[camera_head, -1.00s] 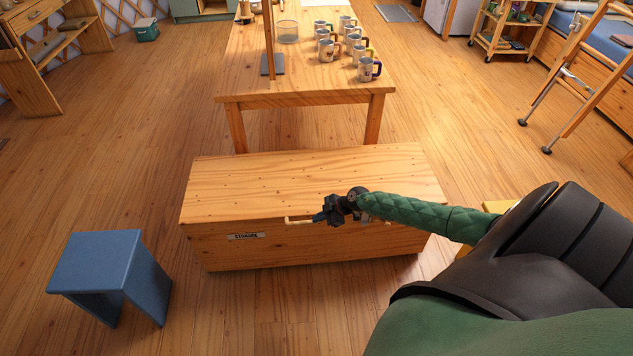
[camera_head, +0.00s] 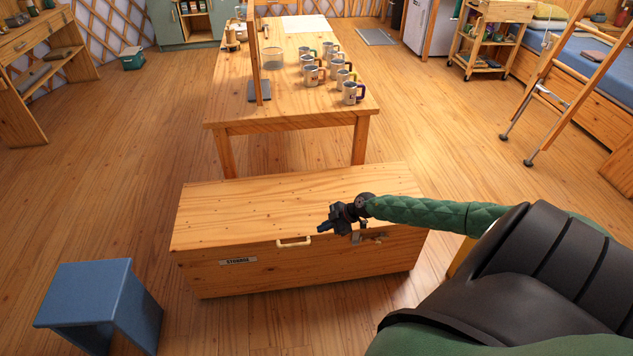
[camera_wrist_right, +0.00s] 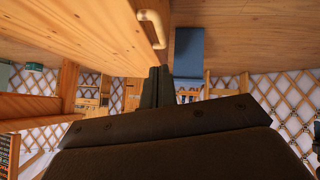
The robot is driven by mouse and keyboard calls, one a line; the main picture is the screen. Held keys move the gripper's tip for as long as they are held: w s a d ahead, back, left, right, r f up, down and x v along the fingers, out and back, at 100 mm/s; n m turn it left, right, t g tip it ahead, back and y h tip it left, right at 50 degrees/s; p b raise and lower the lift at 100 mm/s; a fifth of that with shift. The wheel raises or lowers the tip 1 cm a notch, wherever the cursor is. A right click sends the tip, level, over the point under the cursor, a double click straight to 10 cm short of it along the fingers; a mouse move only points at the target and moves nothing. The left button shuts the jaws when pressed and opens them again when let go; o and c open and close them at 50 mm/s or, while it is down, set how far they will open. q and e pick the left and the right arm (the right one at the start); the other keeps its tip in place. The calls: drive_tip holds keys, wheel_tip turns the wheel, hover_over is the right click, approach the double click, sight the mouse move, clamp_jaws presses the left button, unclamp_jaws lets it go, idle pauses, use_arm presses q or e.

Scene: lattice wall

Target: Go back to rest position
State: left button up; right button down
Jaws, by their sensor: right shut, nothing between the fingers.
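My right gripper (camera_head: 326,228) is shut and empty in the head view, just in front of and above the near edge of the wooden storage chest (camera_head: 250,212). The chest lid is closed, and its pale handle (camera_head: 294,242) lies to the left of my gripper, apart from it. In the right wrist view the dark fingers (camera_wrist_right: 157,86) are together, with the chest handle (camera_wrist_right: 152,28) above them in the picture. My left gripper is not in view.
A blue stool (camera_head: 100,302) stands left of the chest. Behind the chest is a wooden table (camera_head: 290,112) with several mugs (camera_head: 330,72). A wooden ladder (camera_head: 560,85) leans at the right. Open floor (camera_head: 130,180) lies to the left.

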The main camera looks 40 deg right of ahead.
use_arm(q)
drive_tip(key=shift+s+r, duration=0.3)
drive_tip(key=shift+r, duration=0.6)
use_arm(e)
drive_tip(key=shift+v, duration=1.3)
